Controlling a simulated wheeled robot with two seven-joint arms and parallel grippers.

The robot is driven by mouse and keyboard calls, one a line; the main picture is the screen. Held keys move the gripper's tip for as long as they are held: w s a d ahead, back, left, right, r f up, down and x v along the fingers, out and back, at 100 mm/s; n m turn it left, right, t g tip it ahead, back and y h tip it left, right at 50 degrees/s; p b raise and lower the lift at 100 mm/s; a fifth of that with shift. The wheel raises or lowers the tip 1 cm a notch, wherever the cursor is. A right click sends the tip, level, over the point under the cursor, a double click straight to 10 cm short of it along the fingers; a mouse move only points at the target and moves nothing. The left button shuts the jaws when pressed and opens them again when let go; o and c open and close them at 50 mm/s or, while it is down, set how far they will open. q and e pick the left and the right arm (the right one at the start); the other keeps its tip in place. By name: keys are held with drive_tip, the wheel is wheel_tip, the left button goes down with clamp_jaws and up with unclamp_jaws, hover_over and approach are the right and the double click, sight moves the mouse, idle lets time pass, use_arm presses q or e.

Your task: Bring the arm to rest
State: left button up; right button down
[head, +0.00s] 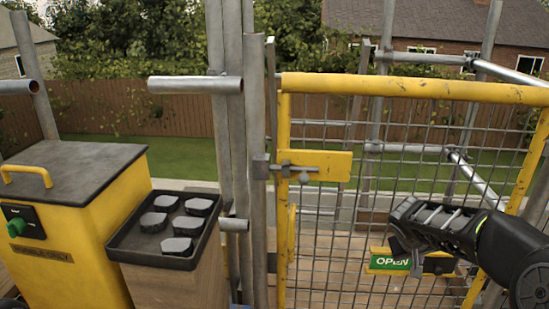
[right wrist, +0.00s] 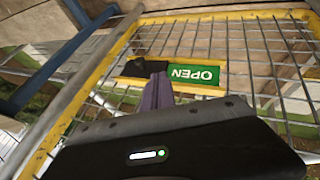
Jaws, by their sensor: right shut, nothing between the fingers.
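My right gripper (head: 414,262) reaches in from the right in the head view, in front of a yellow mesh gate (head: 420,88). Its closed, empty fingers also show in the right wrist view (right wrist: 158,92). They overlap a yellow-framed sign (head: 385,267) with a green OPEN panel and a black part; I cannot tell whether they touch it. The sign appears upside down in the right wrist view (right wrist: 194,75). My left gripper is not in view.
A yellow latch block with a grey bolt (head: 322,166) sits at the gate's left edge. Grey scaffold poles (head: 232,120) stand left of it. A black tray (head: 183,262) of several dark, grey-topped pieces stands beside a yellow box (head: 70,235) with a green knob.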

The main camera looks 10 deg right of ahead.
drive_tip(key=w+a+f+n+t+y, duration=0.1)
drive_tip(key=a+f+y, duration=0.3)
drive_tip(key=a+f, duration=0.6)
drive_tip(key=w+a+f+n+t+y, duration=0.25)
drive_tip(key=a+f, duration=0.35)
drive_tip(key=a, duration=0.8)
drive_tip(key=s+a+f+m+g+y, duration=0.1)
drive_tip(key=s+a+f+g, duration=0.1)
drive_tip(key=s+a+f, duration=0.5)
drive_tip(key=s+a+f+m+g+y, duration=0.15)
drive_tip(key=s+a+f, duration=0.3)
drive_tip(key=s, duration=0.45)
drive_tip(key=s+a+f+g+y, duration=0.1)
drive_tip(key=s+a+f+g, duration=0.1)
drive_tip(key=s+a+f, duration=0.55)
drive_tip(key=s+r+p, duration=0.3)
drive_tip(key=r+p, duration=2.3)
drive_tip(key=r, duration=0.1)
drive_tip(key=shift+d+r+p, duration=0.25)
drive_tip(key=shift+r+p, duration=0.05)
drive_tip(key=shift+p, duration=0.05)
